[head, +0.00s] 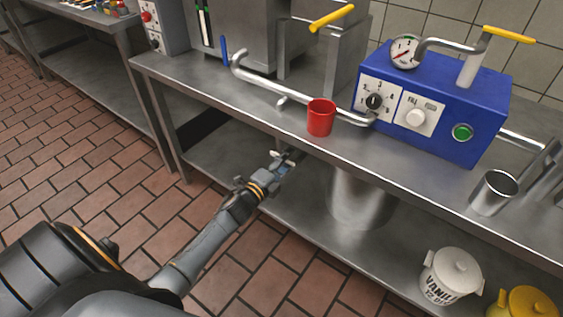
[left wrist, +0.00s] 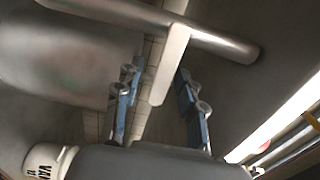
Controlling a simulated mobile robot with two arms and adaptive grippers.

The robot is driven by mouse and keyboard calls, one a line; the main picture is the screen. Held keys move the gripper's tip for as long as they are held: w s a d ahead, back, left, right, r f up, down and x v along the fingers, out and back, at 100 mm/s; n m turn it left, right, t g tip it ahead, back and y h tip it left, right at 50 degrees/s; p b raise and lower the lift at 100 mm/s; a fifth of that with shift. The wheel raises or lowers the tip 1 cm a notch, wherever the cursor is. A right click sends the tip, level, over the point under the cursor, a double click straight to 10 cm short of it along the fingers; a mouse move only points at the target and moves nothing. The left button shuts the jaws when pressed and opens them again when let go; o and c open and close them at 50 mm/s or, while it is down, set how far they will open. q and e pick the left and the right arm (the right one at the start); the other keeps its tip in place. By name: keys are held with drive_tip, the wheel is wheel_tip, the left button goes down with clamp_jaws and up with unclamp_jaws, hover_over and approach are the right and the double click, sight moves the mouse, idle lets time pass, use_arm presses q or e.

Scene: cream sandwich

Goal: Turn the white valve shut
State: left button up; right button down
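The white valve (left wrist: 171,62) shows in the left wrist view as a flat white lever sticking out from a thick metal pipe (left wrist: 215,40). My left gripper (left wrist: 160,92) is open, with one pair of blue-grey finger parts on each side of the lever's free end. I see a gap on both sides, and the fingers do not appear to touch it. In the head view my left gripper (head: 288,160) is at the front of the steel counter, just below its edge; the lever is too small to make out clearly there. My right gripper is in neither view.
A red mug (head: 321,117) stands near the counter's (head: 270,120) front edge, beside a blue machine (head: 440,105). Below, a large metal cylinder (head: 360,197) and a white vanilla pot (head: 452,275) stand on the lower shelf. A steel cup (head: 493,193) is at the right.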

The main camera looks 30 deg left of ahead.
use_arm(q)
drive_tip(key=s, duration=1.2)
drive_tip(key=shift+a, duration=0.45)
